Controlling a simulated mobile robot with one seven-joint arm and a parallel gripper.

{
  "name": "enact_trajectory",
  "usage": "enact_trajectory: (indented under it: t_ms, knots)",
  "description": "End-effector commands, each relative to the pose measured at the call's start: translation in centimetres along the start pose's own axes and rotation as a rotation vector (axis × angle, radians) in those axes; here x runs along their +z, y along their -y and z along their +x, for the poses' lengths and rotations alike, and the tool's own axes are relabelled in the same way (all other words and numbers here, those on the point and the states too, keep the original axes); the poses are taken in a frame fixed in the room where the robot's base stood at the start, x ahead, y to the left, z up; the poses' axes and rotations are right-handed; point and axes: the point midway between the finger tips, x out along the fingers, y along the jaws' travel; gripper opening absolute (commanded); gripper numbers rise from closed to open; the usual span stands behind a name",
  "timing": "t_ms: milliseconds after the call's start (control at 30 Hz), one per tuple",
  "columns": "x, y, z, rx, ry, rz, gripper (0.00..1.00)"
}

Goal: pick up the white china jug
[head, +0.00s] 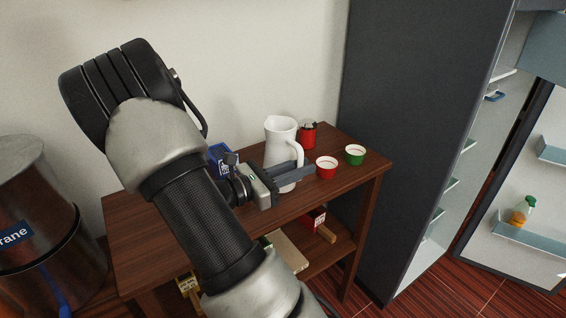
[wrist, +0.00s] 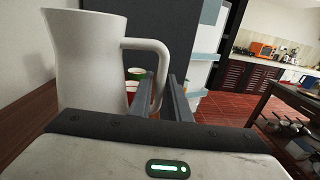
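The white china jug (head: 277,145) stands upright on the brown wooden table, and its handle faces right. The jug fills the left of the wrist view (wrist: 88,65). My gripper (head: 306,171) is at the jug's handle side, with its fingers low across the jug in the head view. In the wrist view, the fingers (wrist: 162,78) are apart, and the lower part of the handle shows in the gap between them. I cannot tell whether either finger touches the handle. The handle's lower end is hidden by the fingers.
On the brown table (head: 136,235) stand a red bowl (head: 326,172), a green bowl (head: 355,158), a red canister (head: 308,138) and a blue box (head: 220,157). A tall dark cabinet (head: 410,110) stands right of the table. A metal bin (head: 35,240) is at the left.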

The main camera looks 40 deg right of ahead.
Motion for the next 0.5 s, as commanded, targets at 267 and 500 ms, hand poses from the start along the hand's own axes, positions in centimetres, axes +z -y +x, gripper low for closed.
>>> enact_trajectory:
  t_ms: [267,500]
  knots:
    - [-0.01,0.00,-0.03,0.000,0.000,0.000,0.00]
    - [-0.01,-0.01,-0.04,0.000,0.000,0.000,0.00]
